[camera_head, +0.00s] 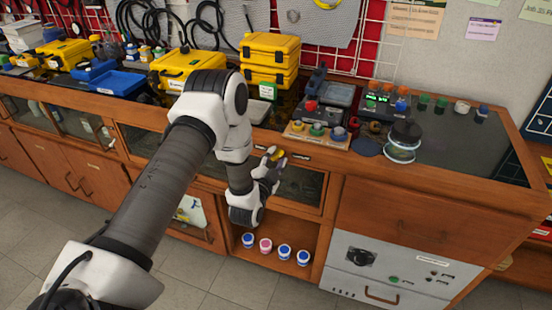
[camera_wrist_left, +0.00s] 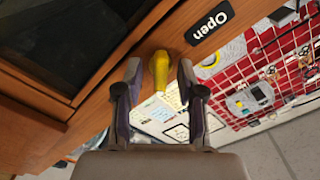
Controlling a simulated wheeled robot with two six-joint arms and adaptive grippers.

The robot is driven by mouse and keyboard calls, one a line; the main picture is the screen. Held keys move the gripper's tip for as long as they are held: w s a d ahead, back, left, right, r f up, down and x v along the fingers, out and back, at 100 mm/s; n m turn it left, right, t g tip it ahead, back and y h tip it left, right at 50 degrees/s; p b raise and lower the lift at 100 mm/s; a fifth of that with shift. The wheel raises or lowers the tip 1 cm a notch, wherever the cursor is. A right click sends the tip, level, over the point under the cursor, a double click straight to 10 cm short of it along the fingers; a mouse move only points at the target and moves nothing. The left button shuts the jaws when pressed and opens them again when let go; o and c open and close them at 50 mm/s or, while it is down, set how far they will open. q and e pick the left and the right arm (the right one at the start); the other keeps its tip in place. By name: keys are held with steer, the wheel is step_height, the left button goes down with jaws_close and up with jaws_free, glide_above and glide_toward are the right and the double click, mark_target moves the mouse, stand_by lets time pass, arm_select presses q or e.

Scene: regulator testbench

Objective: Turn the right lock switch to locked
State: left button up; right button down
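A yellow switch handle (camera_wrist_left: 159,70) sticks out from the wooden front of the bench, by a black "Open" label (camera_wrist_left: 209,22) in the left wrist view. It also shows as a small yellow piece at the gripper (camera_head: 276,155) in the head view. My left gripper (camera_wrist_left: 158,72) is open, with one finger on each side of the handle. A gap seems to show between the handle and each finger, so I see no firm contact. My right gripper is in neither view.
The wooden bench (camera_head: 440,202) carries a board with colored buttons (camera_head: 318,133), a glass jar (camera_head: 402,142) and yellow cases (camera_head: 270,58). Small jars (camera_head: 265,245) stand on the open shelf below my left gripper. The tiled floor (camera_head: 215,280) in front is clear.

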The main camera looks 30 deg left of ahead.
arm_select(q)
steer(key=v, duration=0.7)
steer(key=shift+s, duration=0.1)
steer(key=s+d+f+m+g+h, duration=0.1)
steer(key=s+d+f+g+h, duration=0.3)
steer(key=s+d+f+g, duration=0.45)
steer(key=s+d+f+n+g, duration=0.2)
steer(key=s+f+n+g, duration=0.2)
steer(key=s, duration=0.6)
steer(key=s+d+f+n+g, duration=0.1)
steer(key=s+f+n+g, duration=0.2)
steer(key=s, duration=0.8)
step_height(320, 180, down, 3)
steer(key=shift+s+d+f+n+g, duration=0.1)
steer(key=shift+s+d+n+g, duration=0.25)
steer(key=shift+g, duration=0.8)
